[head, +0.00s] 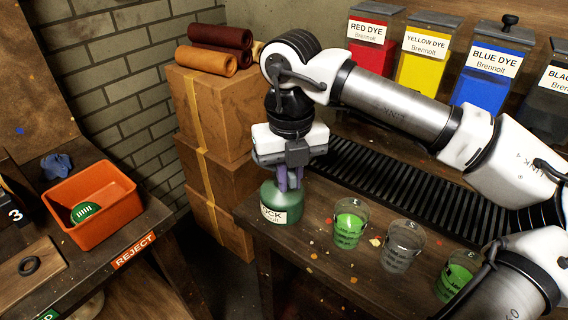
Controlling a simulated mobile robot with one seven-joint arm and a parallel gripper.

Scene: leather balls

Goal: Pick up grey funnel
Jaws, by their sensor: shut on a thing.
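My gripper (290,182) points down at the top of a green can (284,215) on the dark wooden table. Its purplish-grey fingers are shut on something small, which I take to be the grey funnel. The fingers and the gripper body cover most of it, so its outline does not show clearly. I cannot tell whether it touches the can top. The can stands upright, its white label partly readable as "OCK".
Right of the can stand several clear cups, including a green-filled one (350,223) and an emptier-looking one (403,245). A black ribbed strip (400,190) runs behind. At left, an orange bin (95,205) holds a green object. Stacked boxes (212,115) stand behind.

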